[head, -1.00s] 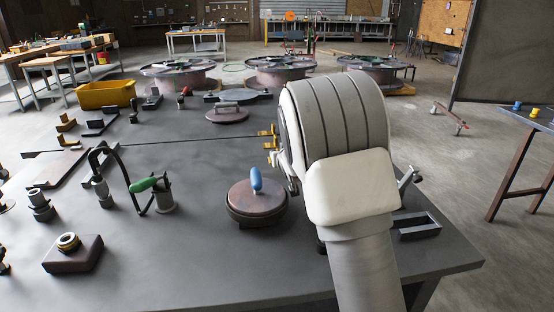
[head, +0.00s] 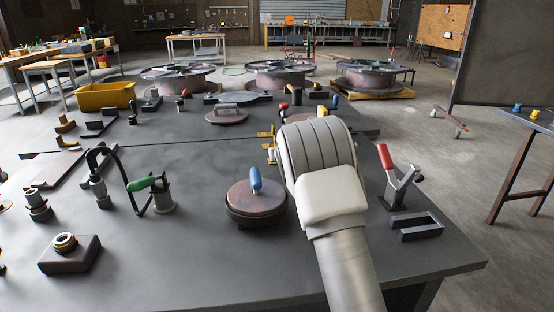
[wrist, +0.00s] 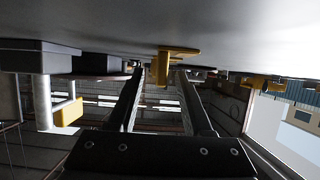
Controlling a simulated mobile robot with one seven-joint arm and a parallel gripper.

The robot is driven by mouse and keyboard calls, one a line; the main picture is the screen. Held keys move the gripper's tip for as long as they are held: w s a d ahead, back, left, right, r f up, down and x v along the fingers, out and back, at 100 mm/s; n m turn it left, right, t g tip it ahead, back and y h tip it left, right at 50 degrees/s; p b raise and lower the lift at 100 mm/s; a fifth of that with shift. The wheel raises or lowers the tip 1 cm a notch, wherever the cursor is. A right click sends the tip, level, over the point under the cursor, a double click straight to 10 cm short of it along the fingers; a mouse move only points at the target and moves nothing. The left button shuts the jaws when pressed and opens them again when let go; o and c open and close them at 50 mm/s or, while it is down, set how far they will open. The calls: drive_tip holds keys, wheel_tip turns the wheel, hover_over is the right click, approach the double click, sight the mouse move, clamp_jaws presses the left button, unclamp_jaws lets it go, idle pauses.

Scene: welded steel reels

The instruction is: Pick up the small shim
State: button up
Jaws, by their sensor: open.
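I cannot pick out the small shim for certain. A small yellow angled piece (wrist: 163,62) shows in the wrist view, against the table surface at the top of that picture, ahead of and between my fingertips. My gripper (wrist: 160,80) is open, its two dark fingers apart, with nothing held between them. I cannot tell whether the yellow piece is inside the jaws or beyond them. In the head view my own arm hides the gripper. Yellow pieces (head: 266,134) show just left of the arm there.
A round plate with a blue handle (head: 256,198) stands left of my arm. A red-handled clamp (head: 398,180) and a dark rectangular frame (head: 415,227) are to the right. A yellow bin (head: 105,95) sits at the far left.

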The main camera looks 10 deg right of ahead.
clamp_jaws()
idle(0.3)
drive_tip(key=shift+w+r, duration=0.1)
wheel_tip(320, 180, up, 10)
drive_tip(key=p, duration=0.3)
idle(0.7)
